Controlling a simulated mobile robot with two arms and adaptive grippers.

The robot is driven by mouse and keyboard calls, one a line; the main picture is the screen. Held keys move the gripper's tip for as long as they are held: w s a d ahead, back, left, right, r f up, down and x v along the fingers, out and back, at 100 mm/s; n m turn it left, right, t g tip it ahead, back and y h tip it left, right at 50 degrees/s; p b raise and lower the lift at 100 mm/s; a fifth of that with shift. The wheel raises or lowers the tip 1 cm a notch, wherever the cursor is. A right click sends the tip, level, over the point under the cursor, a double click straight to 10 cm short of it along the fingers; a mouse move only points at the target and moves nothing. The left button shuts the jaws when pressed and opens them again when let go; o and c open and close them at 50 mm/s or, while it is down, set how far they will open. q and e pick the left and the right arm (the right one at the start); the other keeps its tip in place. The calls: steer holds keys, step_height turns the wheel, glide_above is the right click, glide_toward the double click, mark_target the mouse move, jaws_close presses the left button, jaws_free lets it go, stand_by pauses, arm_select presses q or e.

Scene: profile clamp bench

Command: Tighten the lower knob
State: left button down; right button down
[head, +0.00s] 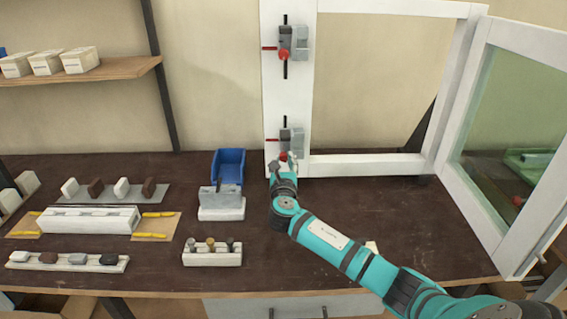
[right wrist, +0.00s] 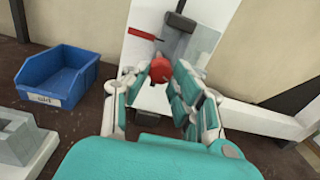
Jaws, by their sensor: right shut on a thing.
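The lower knob (right wrist: 161,70) is red and sits between the fingers of my right gripper (right wrist: 158,82) in the right wrist view. The gripper is shut on it. In the head view the lower knob (head: 283,156) shows just above my right gripper (head: 284,166), partly covered by it. The knob belongs to the lower grey clamp (head: 291,140) on the white frame's left post (head: 285,100). The upper clamp (head: 294,42) with its red knob (head: 284,54) sits higher on the same post. My left gripper is not in view.
A blue bin (head: 229,166) stands left of the post. A grey holder block (head: 221,205) and a rack with several pegs (head: 212,255) are left of my right arm. An open glazed window sash (head: 505,140) is at the right. The table (head: 400,215) right of my arm is mostly clear.

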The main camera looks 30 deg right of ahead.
steer(key=m, duration=0.5)
steer(key=shift+a+m+b, duration=0.1)
steer(key=shift+m+b, duration=0.2)
steer(key=shift+b, duration=0.05)
steer(key=m, duration=0.2)
steer(key=shift+m, duration=0.4)
steer(key=shift+r+m+b, duration=0.1)
steer(key=shift+m+b, duration=0.7)
steer(key=shift+m, duration=1.3)
steer(key=c, duration=1.1)
jaws_free()
